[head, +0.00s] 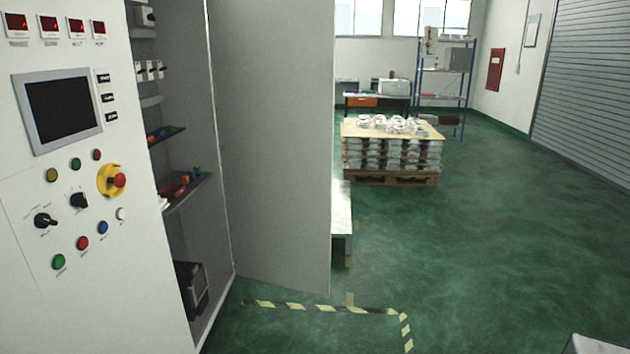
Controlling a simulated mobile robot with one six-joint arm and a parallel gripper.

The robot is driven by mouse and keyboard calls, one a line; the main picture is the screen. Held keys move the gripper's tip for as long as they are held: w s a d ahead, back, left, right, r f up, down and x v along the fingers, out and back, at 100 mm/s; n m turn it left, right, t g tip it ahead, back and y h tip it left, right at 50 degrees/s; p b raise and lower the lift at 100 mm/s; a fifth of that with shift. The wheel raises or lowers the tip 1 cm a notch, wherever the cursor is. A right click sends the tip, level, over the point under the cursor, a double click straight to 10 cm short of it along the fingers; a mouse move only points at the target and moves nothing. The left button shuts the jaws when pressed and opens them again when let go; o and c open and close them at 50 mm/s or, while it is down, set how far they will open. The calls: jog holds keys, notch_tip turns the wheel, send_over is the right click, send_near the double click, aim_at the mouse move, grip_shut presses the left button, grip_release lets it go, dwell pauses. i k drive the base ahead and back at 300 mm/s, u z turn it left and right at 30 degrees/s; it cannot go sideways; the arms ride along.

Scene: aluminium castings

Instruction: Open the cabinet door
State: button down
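The tall grey cabinet door (272,150) stands open in the head view. It is swung out to the right of the cabinet opening, with its hinged edge along the cabinet's right side. The open cabinet (205,328) shows shelves inside with small red, blue and orange items, white devices higher up and a black box (191,288) low down. No handle is clearly visible on the door. My gripper is not in view.
A white control panel (75,200) with a screen, knobs and buttons is at the left. Striped floor tape (320,307) runs below the door. A pale bench (341,215) is partly hidden behind the door. A loaded pallet (390,178) stands farther back.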

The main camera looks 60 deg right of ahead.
aim_at(273, 66)
jog(key=u, duration=0.6)
jog(key=k, duration=0.95)
jog(key=z, duration=1.05)
jog(key=i, duration=0.5)
jog(key=u, duration=0.15)
